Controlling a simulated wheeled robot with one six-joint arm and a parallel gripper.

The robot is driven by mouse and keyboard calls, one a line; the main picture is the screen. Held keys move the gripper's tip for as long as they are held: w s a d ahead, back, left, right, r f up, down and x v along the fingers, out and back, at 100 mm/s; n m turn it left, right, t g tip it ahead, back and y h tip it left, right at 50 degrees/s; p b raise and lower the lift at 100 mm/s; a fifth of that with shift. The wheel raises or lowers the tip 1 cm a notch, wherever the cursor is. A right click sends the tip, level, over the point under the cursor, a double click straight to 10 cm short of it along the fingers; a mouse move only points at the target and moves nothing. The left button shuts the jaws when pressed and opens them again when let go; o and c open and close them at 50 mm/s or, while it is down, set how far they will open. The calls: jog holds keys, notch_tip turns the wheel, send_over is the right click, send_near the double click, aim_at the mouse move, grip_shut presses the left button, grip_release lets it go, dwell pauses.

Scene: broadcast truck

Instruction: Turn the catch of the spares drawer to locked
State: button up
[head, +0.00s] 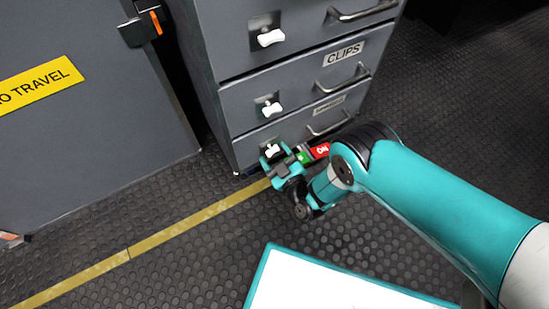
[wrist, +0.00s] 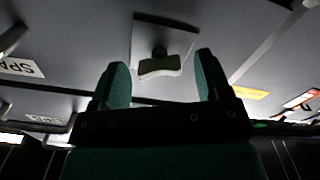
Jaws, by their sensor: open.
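The spares drawer (head: 300,137) is the lowest drawer of the grey cabinet. Its name label (wrist: 20,67) shows upside down and cut off at the left of the wrist view, reading "SPA". Its catch (wrist: 160,66) is a pale bar on a dark square plate, lying nearly crosswise in the wrist view. The catch also shows in the head view (head: 272,149), partly hidden by my gripper. My gripper (head: 272,164) is close in front of the catch, open and empty. In the wrist view its two green fingers stand left and right of the catch, with gaps; I cannot tell the depth.
Two drawers above have similar white catches (head: 271,38) and bar handles (head: 343,78); the middle one is labelled "CLIPS". A grey cabinet with a yellow travel sign (head: 40,85) stands at the left. A yellow strip (head: 130,254) crosses the open dark floor.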

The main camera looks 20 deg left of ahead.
jog(key=shift+w+a, duration=0.25)
jog(key=shift+a, duration=0.05)
jog(key=c, duration=0.9)
jog(key=m, duration=0.5)
jog(key=o, duration=0.9)
jog(key=shift+s+d+r, duration=0.1)
